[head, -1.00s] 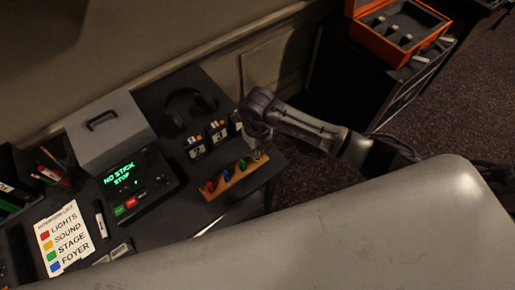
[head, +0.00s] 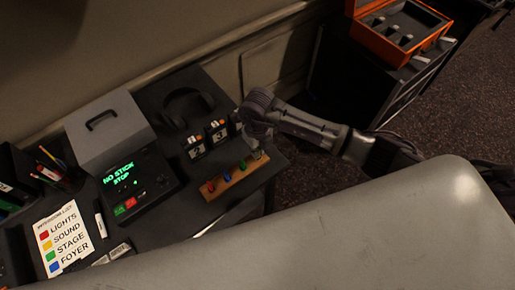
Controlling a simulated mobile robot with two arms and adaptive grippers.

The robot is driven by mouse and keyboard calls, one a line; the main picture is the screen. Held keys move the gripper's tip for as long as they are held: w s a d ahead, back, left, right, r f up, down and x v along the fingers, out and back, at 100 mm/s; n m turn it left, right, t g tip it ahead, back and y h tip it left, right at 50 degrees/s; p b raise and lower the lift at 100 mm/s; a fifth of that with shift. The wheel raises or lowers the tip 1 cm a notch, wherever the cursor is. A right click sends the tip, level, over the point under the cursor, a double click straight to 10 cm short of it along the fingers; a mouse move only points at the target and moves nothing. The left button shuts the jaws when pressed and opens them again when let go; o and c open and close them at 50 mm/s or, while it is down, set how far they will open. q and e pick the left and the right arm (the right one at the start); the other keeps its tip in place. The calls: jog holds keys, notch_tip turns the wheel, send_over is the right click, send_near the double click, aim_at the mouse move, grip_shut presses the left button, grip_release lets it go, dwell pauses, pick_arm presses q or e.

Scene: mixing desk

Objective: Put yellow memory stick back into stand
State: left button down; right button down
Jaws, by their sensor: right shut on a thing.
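The wooden stand (head: 234,180) lies near the desk's right front edge. A red stick (head: 211,186), a blue stick (head: 227,175) and a green stick (head: 241,165) stand in it in a row. My right gripper (head: 258,151) points down at the stand's far right end, past the green stick. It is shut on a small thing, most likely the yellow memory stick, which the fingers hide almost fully. I cannot tell whether that thing touches the stand. My left gripper is not in view.
A dark player (head: 150,195) reading "NO STICK STOP" sits left of the stand. Two numbered black packs (head: 206,139) and headphones (head: 187,107) lie behind the stand, close to my right gripper. A colour list (head: 63,238) lies at left. An orange case (head: 376,38) stands at the back right.

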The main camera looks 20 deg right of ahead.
jog(key=shift+f+b, duration=0.3)
jog(key=shift+f, duration=0.1)
jog(key=c, duration=1.2)
grip_release()
notch_tip(320, 180, up, 12)
